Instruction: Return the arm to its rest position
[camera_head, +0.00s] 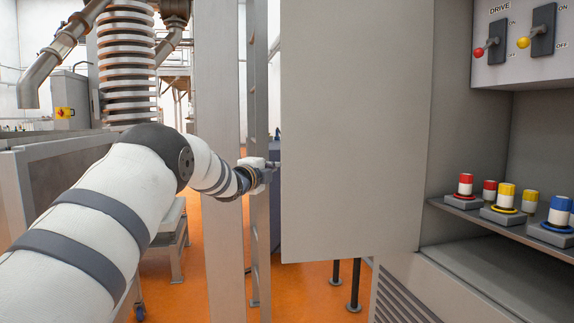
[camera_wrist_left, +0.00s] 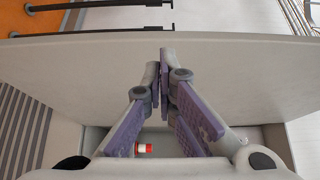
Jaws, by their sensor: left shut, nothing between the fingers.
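My left arm (camera_head: 105,205) reaches in from the lower left in the head view. Its gripper (camera_head: 272,165) is small there, at the left edge of the open grey cabinet door (camera_head: 355,130). In the left wrist view the fingers of my left gripper (camera_wrist_left: 162,78) are shut and empty, with the tips in front of the pale door panel (camera_wrist_left: 80,75). I cannot tell whether they touch it. My right gripper is in neither view.
The open cabinet at right holds a shelf with red (camera_head: 465,187), yellow (camera_head: 504,198) and blue (camera_head: 559,213) buttons, below a panel of switches (camera_head: 543,30). A grey post (camera_head: 218,120) stands close by my left forearm. Orange floor (camera_head: 320,285) shows below the door.

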